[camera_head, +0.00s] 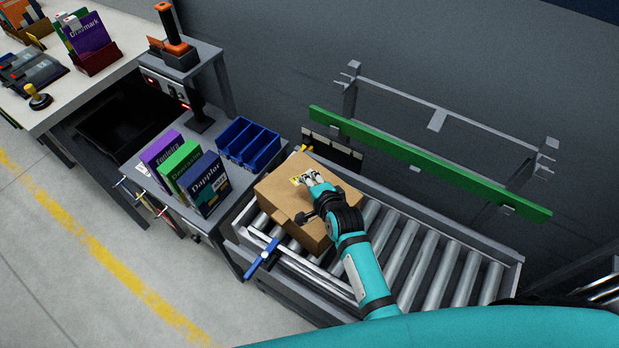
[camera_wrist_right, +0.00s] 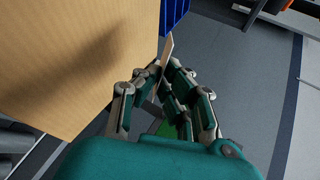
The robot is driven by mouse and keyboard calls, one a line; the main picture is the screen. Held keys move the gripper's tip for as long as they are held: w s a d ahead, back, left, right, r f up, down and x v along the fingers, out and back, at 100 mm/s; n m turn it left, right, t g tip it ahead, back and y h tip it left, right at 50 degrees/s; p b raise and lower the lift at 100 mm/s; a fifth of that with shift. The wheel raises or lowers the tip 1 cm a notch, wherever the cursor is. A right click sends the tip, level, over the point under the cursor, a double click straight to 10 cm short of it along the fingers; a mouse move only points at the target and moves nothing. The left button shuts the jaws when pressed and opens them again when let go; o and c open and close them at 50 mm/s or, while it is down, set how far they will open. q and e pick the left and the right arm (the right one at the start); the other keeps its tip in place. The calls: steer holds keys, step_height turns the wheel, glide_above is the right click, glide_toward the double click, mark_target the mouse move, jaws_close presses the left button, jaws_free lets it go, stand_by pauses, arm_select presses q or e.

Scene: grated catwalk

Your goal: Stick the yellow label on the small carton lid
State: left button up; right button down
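A brown carton (camera_head: 276,196) sits on the roller conveyor with its lid facing up. My right gripper (camera_head: 311,180) is over the lid, fingers close together. A small yellow label (camera_head: 299,179) shows at its fingertips. In the right wrist view the fingers (camera_wrist_right: 164,76) pinch a thin piece (camera_wrist_right: 167,50), seen nearly edge-on, beside the carton surface (camera_wrist_right: 80,55). A shadow falls on that surface. I cannot tell whether the label touches the lid. My left gripper is not in view.
Blue bins (camera_head: 248,143) and several upright books (camera_head: 186,170) stand on a side table left of the carton. A dark holder (camera_head: 333,150) with a yellow bit is behind it. Free rollers (camera_head: 440,272) lie to the right. A green rail (camera_head: 430,165) runs along the back.

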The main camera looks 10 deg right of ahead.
mark_target(310, 201)
step_height(310, 201, down, 4)
steer(key=b, duration=0.3)
steer(key=shift+f, duration=0.35)
steer(key=shift+w+f+b, duration=0.1)
steer(key=shift+f+b, duration=0.5)
steer(key=shift+f, duration=0.35)
steer(key=c, duration=1.4)
jaws_free()
